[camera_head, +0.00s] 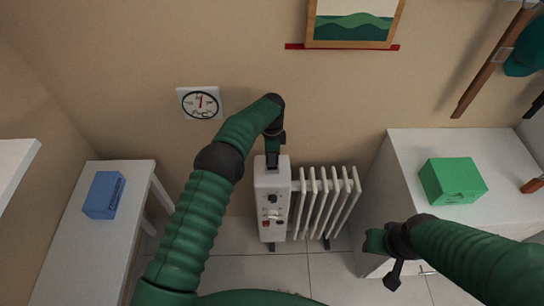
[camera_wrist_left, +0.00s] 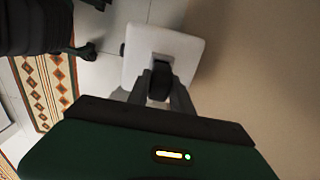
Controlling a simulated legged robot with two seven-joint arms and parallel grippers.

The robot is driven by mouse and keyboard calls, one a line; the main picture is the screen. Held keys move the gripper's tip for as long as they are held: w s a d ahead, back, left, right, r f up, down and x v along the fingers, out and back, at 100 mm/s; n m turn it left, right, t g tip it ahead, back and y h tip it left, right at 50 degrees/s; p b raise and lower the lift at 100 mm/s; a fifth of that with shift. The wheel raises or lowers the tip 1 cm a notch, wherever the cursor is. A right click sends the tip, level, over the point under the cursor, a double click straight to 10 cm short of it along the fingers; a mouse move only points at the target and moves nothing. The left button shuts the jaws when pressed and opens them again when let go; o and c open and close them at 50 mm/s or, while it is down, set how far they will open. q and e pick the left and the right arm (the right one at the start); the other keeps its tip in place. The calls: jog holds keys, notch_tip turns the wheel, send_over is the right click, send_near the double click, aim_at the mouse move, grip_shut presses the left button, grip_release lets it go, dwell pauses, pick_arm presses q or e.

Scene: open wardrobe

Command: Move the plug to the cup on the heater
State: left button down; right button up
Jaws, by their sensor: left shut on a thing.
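The white heater (camera_head: 272,205) stands on the floor against the back wall, with ribbed fins on its right and a control panel on its front. My left gripper (camera_head: 277,160) points down at the top of the heater's control box. In the left wrist view, my left gripper (camera_wrist_left: 160,98) is shut on a dark piece, which I take to be the plug (camera_wrist_left: 161,78), over the heater's white top (camera_wrist_left: 180,45). I cannot tell whether the plug touches the heater. The cup is not clearly seen. My right gripper (camera_head: 388,258) hangs low at the right, away from the heater; its jaws are unclear.
A white table (camera_head: 130,170) with a blue box (camera_head: 104,195) is at the left. A white cabinet (camera_head: 410,150) with a green box (camera_head: 452,180) is at the right. A gauge (camera_head: 200,102) and a picture (camera_head: 352,22) hang on the wall. Floor before the heater is clear.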

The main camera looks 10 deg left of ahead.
pick_arm(q)
jog(key=shift+f+b, duration=0.85)
jog(key=shift+f, duration=0.35)
jog(key=c, duration=1.1)
grip_release()
jog(key=shift+o, duration=0.2)
notch_tip(320, 180, up, 17)
jog(key=p, duration=0.1)
jog(key=shift+f, duration=0.15)
jog(key=shift+w, duration=0.1)
jog(key=s+a+n+t, duration=0.1)
jog(key=s+a+n, duration=0.2)
jog(key=s+n, duration=0.4)
jog(key=s+a+f+n+t+p, duration=0.1)
jog(key=s+a+n, duration=0.2)
jog(key=s, duration=2.1)
jog(key=n, duration=0.5)
jog(key=shift+a+f+t, duration=0.15)
jog(key=shift+f+t, duration=0.15)
